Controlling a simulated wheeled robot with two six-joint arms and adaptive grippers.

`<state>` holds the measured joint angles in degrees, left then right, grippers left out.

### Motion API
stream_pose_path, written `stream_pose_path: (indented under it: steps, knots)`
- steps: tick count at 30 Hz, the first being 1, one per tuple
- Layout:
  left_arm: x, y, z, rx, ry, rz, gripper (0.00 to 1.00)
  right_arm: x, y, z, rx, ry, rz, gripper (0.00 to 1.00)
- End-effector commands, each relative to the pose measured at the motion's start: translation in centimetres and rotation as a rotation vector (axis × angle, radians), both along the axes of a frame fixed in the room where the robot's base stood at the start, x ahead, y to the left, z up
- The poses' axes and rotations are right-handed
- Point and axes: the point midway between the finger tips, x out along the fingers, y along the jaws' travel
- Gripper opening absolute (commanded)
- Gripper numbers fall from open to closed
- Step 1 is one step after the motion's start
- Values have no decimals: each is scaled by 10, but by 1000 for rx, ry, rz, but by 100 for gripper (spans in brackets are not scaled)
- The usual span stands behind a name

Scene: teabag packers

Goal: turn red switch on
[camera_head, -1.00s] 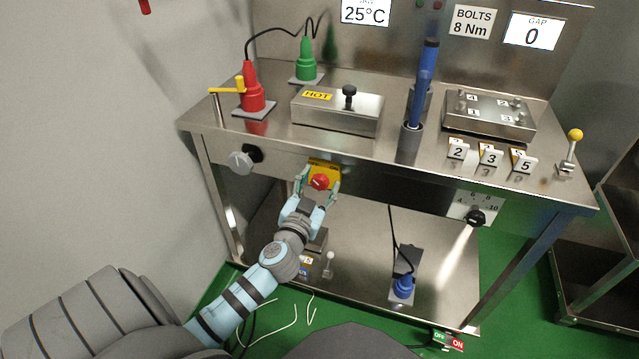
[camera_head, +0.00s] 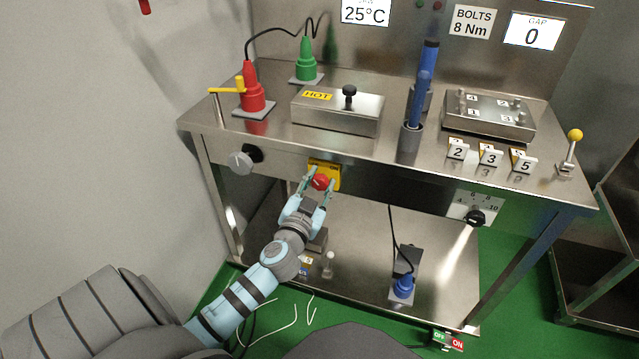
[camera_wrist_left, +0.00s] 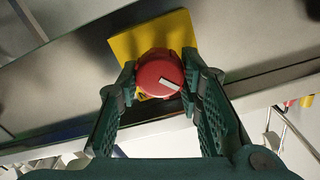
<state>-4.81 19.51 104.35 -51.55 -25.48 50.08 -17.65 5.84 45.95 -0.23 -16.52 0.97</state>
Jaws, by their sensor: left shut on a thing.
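The red switch (camera_head: 320,182) is a round red knob with a white mark, on a yellow plate (camera_head: 331,169) on the front of the steel bench. In the left wrist view the red switch (camera_wrist_left: 160,75) sits between my two fingers, its white mark slanting toward the right finger, with the yellow plate (camera_wrist_left: 150,40) behind it. My left gripper (camera_head: 317,188) is shut on the red switch, one finger on each side; it also shows in the left wrist view (camera_wrist_left: 160,82). My right gripper is not in view.
A grey knob (camera_head: 242,162) is left of the switch on the bench front. A black dial (camera_head: 475,217) is on the right. The bench top (camera_head: 300,145) carries red and green plugs, a HOT-labelled box and a blue tool. A lower shelf (camera_head: 350,270) lies below.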

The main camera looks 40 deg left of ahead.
Motion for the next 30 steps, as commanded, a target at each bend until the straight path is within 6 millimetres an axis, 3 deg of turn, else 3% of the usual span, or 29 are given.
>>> stream_pose_path:
  steps: [30]
  knots:
    - [1,-3,-2,842,294,-1,5,-26,-8,8,-17,48,20,46]
